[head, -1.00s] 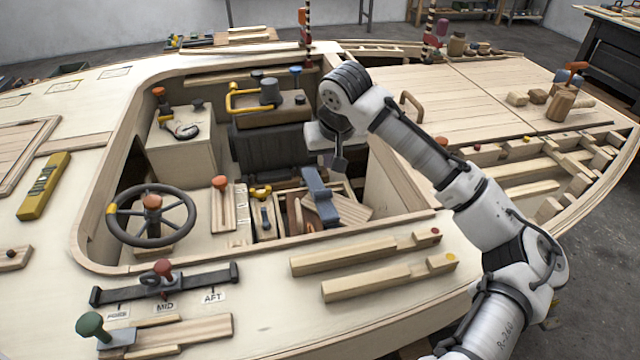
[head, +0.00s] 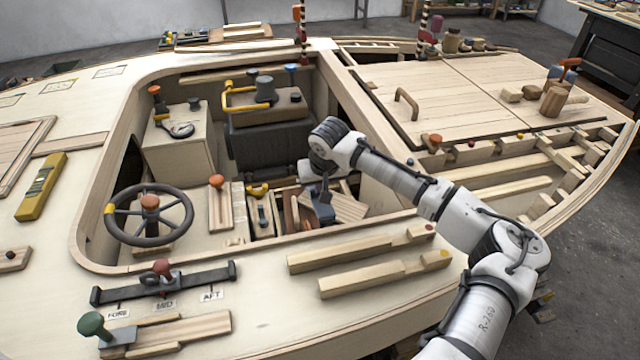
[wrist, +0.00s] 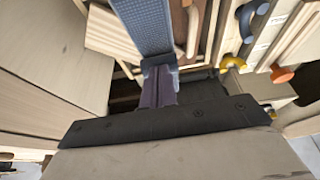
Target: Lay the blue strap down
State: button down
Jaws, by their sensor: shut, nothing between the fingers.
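The blue strap (head: 322,212) is in the well of the hull, among wooden pieces in the open locker. My arm partly hides it in the head view. In the wrist view the strap (wrist: 143,24) is a wide, textured blue band running from the top edge down to my fingertips. My gripper (head: 325,194) points down into the locker at the strap's near end. In the wrist view my gripper (wrist: 158,78) is shut, its fingers together at the strap's end. I cannot tell whether they touch it.
A pale wooden board (head: 347,208) lies tilted beside the strap. The steering wheel (head: 150,215) and an orange-knobbed lever (head: 216,182) stand to the left. The well's wooden rim borders the locker in front. Two notched wooden bars (head: 345,252) lie on the near deck.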

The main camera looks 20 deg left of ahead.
jog(key=shift+s+d+f+b, duration=0.15)
jog(key=shift+s+d+f, duration=0.15)
jog(key=shift+f, duration=0.35)
jog(key=shift+s+d+f+b, duration=0.15)
jog(key=shift+s+f, duration=0.25)
jog(key=shift+f, duration=0.25)
jog(key=shift+r, duration=0.15)
jog(key=shift+r+p, duration=0.7)
jog(key=shift+p, duration=0.15)
jog(key=shift+r, duration=0.15)
